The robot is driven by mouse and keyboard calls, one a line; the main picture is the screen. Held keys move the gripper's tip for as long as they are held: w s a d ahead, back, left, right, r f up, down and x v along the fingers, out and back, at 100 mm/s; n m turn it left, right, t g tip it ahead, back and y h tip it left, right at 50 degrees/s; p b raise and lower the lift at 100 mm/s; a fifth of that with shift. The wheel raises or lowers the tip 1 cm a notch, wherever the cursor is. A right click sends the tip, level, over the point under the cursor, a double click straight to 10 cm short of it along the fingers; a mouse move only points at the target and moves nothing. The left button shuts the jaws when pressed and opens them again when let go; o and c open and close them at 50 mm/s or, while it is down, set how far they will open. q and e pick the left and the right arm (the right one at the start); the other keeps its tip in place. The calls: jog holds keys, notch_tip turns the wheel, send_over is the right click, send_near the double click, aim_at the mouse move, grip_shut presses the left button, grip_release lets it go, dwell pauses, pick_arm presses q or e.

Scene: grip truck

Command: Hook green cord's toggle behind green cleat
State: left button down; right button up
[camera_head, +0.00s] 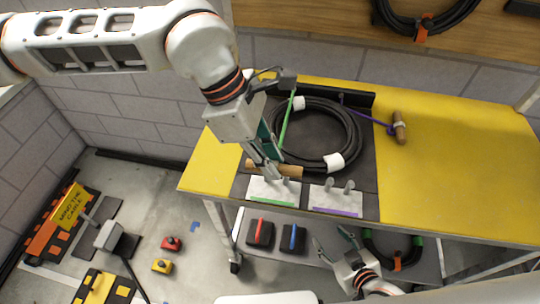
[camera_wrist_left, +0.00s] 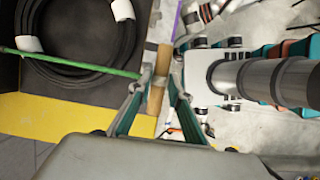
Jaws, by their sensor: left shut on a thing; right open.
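My left gripper (camera_head: 266,166) is shut on the green cord's wooden toggle (camera_head: 288,171). The toggle also shows between the fingers in the left wrist view (camera_wrist_left: 157,77). The green cord (camera_head: 287,122) runs taut from the black rail at the back of the cart to the toggle; it also crosses the left wrist view (camera_wrist_left: 72,63). The green cleat (camera_head: 262,190), a pale plate with a green stripe and short posts, lies just in front of the toggle, partly hidden by the gripper. Whether the toggle touches the posts I cannot tell. My right gripper (camera_head: 333,239) is open and empty, below the cart's front edge.
A purple-striped cleat (camera_head: 335,198) stands right of the green one. The purple cord's toggle (camera_head: 400,127) lies on the yellow cart top (camera_head: 460,160). A black coiled cable (camera_head: 351,133) lies behind the cleats. Red and blue handled blocks (camera_head: 260,233) sit on the lower shelf.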

pick_arm(q)
notch_tip(320, 180, down, 4)
jog(key=b, duration=0.3)
jog(key=shift+s, duration=0.15)
notch_tip(320, 180, down, 2)
jog(key=shift+f+b, duration=0.15)
jog(key=shift+b, duration=0.55)
jog(key=shift+f, duration=0.2)
pick_arm(e)
notch_tip(320, 180, down, 6)
jog(key=s, duration=0.2)
jog(key=shift+g, duration=0.3)
jog(key=shift+s+f, duration=0.1)
pick_arm(q)
jog(key=c, duration=1.8)
grip_release()
